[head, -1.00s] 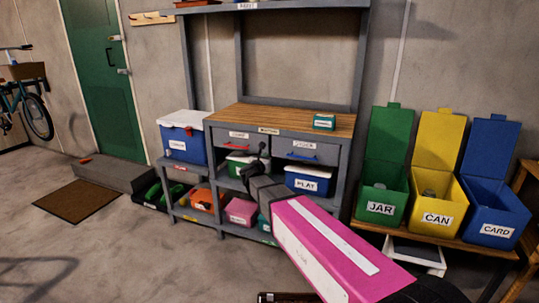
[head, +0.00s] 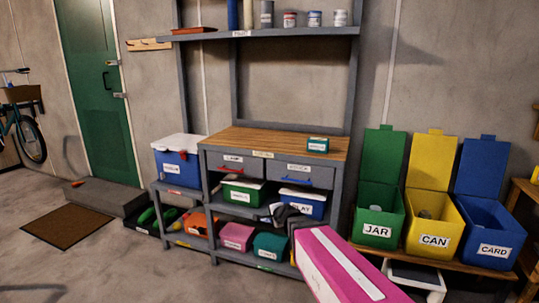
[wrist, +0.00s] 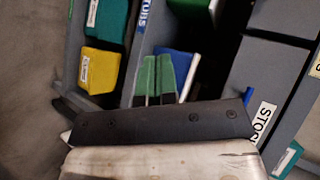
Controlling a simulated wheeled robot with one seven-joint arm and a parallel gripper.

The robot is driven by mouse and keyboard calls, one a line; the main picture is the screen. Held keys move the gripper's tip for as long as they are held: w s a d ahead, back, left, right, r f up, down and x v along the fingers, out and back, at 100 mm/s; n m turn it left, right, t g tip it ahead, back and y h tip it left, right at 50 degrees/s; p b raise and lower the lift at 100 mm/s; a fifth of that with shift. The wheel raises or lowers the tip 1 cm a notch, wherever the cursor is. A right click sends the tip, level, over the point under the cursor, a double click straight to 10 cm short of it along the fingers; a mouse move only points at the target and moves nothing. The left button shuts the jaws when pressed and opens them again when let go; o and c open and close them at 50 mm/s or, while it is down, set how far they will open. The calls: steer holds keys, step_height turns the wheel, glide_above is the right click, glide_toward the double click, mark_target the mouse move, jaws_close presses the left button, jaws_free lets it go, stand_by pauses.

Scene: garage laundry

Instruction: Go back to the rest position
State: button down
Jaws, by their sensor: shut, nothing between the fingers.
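My gripper (head: 285,212) is in front of the workbench shelves, at the end of my pink arm, before the lower part of the blue PLAY box (head: 303,203). In the wrist view the finger pair (wrist: 158,78) stands close together above the dark gripper body, with nothing visible between the fingers. The fingers look apart from the shelf contents, though their exact distance is hard to tell.
The workbench (head: 270,143) has two drawers and boxes on lower shelves. A green box (head: 318,145) stands on top. Open green (head: 378,215), yellow (head: 433,225) and blue (head: 490,230) bins stand at right.

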steer(key=s+d+f+n+g+h, duration=0.2)
steer(key=s+d+f+n+g, duration=0.2)
steer(key=s+d, duration=0.5)
steer(key=s+d+f+n+g+h, duration=0.2)
steer(key=s+d+f+n+g, duration=0.3)
steer(key=s+d+n, duration=0.3)
steer(key=shift+s+d+f+n+g+h, duration=0.35)
steer(key=shift+s+g, duration=0.55)
steer(key=shift+s, duration=0.3)
